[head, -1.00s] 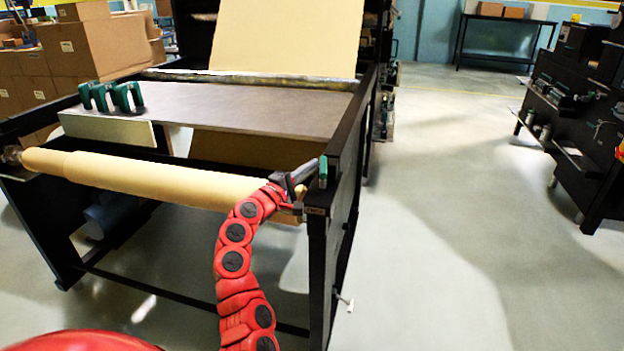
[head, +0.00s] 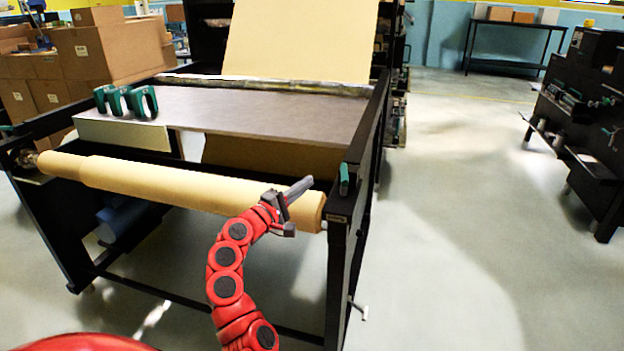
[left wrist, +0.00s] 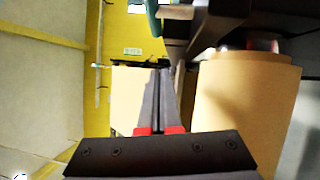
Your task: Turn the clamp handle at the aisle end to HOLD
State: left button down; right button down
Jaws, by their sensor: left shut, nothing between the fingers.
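The green clamp handle (head: 344,179) stands upright on top of the black end post at the aisle end of the frame. A green piece that looks like this handle (left wrist: 154,17) shows at the top of the left wrist view. My left gripper (head: 308,183) is shut and empty, above the right end of the kraft roll (head: 190,187). Its fingertips point right toward the handle, with a visible gap between them. In the left wrist view the closed fingers (left wrist: 160,78) show beside the roll's end (left wrist: 245,110). My right gripper is not in view.
A small white-tipped lever (head: 360,311) sticks out low on the end post. The aisle floor (head: 450,240) to the right is clear, up to a black rack (head: 580,110).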

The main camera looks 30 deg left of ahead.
pick_arm(q)
jog(key=s+a+f, duration=0.1)
jog(key=s, duration=0.4)
jog(key=shift+s+a, duration=0.35)
